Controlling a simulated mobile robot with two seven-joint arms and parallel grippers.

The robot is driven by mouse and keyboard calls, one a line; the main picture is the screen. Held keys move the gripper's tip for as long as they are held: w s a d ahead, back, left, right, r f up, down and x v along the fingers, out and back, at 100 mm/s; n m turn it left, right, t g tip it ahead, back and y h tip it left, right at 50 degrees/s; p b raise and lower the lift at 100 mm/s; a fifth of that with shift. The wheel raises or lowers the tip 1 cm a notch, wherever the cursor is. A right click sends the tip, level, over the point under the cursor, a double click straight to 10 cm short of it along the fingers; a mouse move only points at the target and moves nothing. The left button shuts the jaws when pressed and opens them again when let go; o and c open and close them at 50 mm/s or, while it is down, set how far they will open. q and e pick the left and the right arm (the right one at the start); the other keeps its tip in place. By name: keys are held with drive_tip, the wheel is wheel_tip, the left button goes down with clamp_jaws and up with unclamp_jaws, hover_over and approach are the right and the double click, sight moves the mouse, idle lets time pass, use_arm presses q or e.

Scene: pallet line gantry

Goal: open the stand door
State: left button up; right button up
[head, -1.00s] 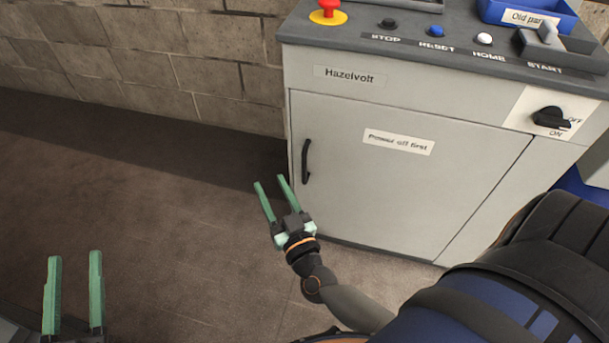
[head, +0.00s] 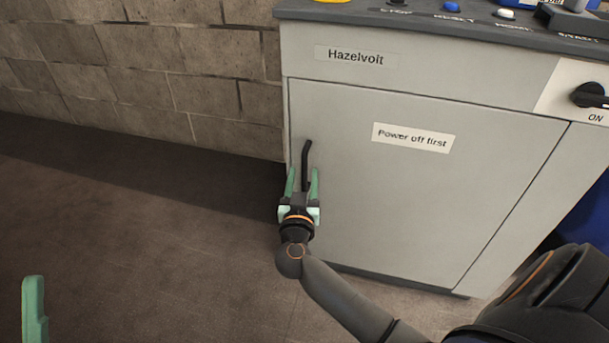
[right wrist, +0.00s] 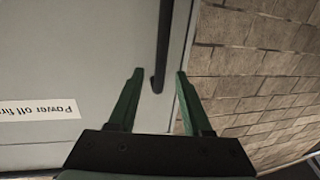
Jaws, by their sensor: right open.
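The stand door (head: 420,210) is a grey panel that looks shut in its frame. Its black vertical bar handle (head: 306,155) is near the left edge. My right gripper (head: 303,172) is open, its green fingers pointing up at the handle, whose lower part lies between them in the picture. In the right wrist view the gripper (right wrist: 159,72) shows the handle's end (right wrist: 159,82) between the spread fingertips, with gaps on both sides. Of my left gripper only one green finger (head: 34,310) shows at the lower left; the rest is out of frame.
A label on the door (head: 413,137) reads "Power off first". A black rotary switch (head: 590,96) is at the upper right, with "ON" below it. A brick wall (head: 150,75) stands left of the stand. The floor (head: 150,240) in front is clear.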

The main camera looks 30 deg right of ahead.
sight(304, 168)
drive_tip(key=b+x, duration=0.2)
drive_tip(key=x, duration=0.1)
drive_tip(key=shift+w+d+f, duration=0.2)
drive_tip(key=shift+w+d+r, duration=0.15)
drive_tip(key=shift+w+d, duration=0.1)
drive_tip(key=shift+w, duration=0.1)
use_arm(q)
drive_tip(key=f, duration=0.3)
drive_tip(key=shift+w+d+f, duration=0.1)
drive_tip(key=shift+d+f, duration=0.15)
drive_tip(key=shift+f, duration=0.05)
use_arm(e)
clamp_jaws()
idle(0.5)
